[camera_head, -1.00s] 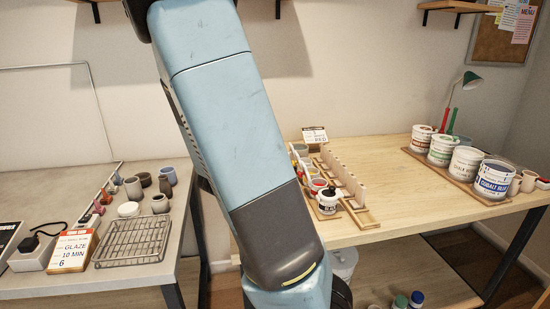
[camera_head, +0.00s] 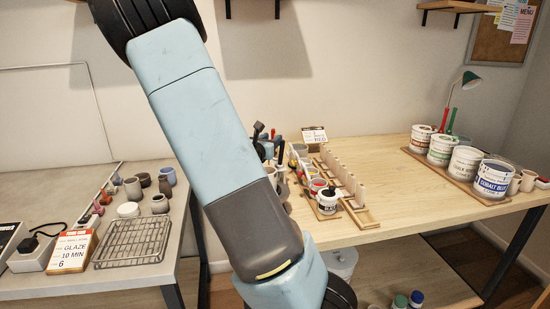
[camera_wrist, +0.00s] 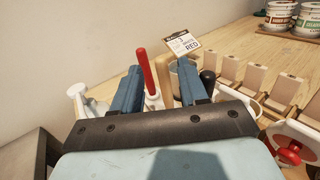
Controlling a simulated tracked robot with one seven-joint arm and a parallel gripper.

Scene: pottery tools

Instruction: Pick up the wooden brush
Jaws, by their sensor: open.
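My gripper (camera_wrist: 160,68) is open in the wrist view, its two blue fingers apart. A wooden handle (camera_wrist: 165,78), which looks like the wooden brush, stands upright in the gap between the fingers, nearer the right one. A red-handled tool (camera_wrist: 147,72) also shows in the gap, left of the wooden handle. The lower ends of both are hidden behind the gripper body. I cannot tell how far beyond the fingertips they are.
A white object (camera_wrist: 80,100) stands left of the fingers. A wooden rack (camera_head: 345,180) and paint tubs (camera_head: 465,163) stand on the wooden table (camera_head: 400,205).

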